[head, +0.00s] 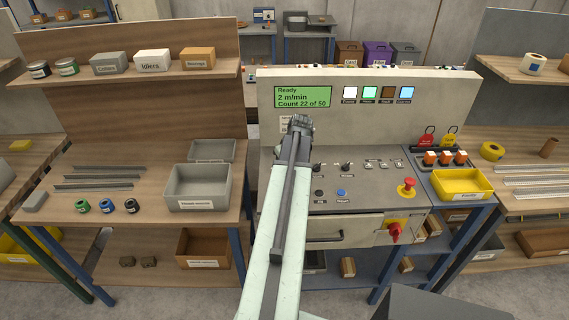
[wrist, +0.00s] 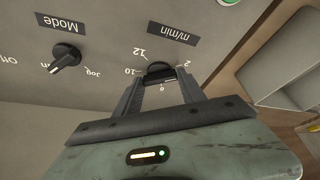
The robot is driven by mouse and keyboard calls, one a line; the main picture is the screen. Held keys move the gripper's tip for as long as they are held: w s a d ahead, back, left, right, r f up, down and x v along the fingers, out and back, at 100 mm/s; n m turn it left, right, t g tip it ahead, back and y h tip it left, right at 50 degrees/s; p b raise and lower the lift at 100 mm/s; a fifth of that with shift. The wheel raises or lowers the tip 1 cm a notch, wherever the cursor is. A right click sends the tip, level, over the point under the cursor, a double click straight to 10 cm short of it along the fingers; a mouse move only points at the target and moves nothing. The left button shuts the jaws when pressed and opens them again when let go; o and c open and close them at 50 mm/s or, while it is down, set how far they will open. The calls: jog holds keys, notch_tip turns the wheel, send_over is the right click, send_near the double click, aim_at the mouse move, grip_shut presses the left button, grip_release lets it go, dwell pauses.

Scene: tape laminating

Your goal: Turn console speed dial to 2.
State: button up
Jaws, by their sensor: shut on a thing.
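The grey control console (head: 350,100) stands in the middle of the head view. Its green display (head: 302,97) reads "Ready", "2 m/min" and "Count 22 of 50". In the wrist view, which shows the panel upside down, the dark speed dial (wrist: 160,71) sits below the "m/min" label (wrist: 171,33), with 12, 10, 2 and another mark around it. My gripper (wrist: 160,80) is shut on the dial, one finger on each side. The dial's pointer is not clear. In the head view my arm hides the dial, and my gripper (head: 299,124) is over the console's left part.
The Mode knob (wrist: 66,57) is beside the speed dial in the wrist view. A red emergency button (head: 407,187) and a red rotary switch (head: 394,232) are at the console's right. A grey bin (head: 203,187) stands left of the console, a yellow tray (head: 462,185) right of it.

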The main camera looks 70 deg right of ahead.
jog(key=shift+w+n, duration=0.15)
jog(key=shift+n, duration=0.35)
jog(key=o, duration=1.4)
jog(key=shift+w, duration=0.1)
jog(key=shift+c, duration=0.2)
jog(key=p+v, duration=0.7)
jog(key=shift+s+r, duration=0.3)
jog(key=shift+s, duration=0.05)
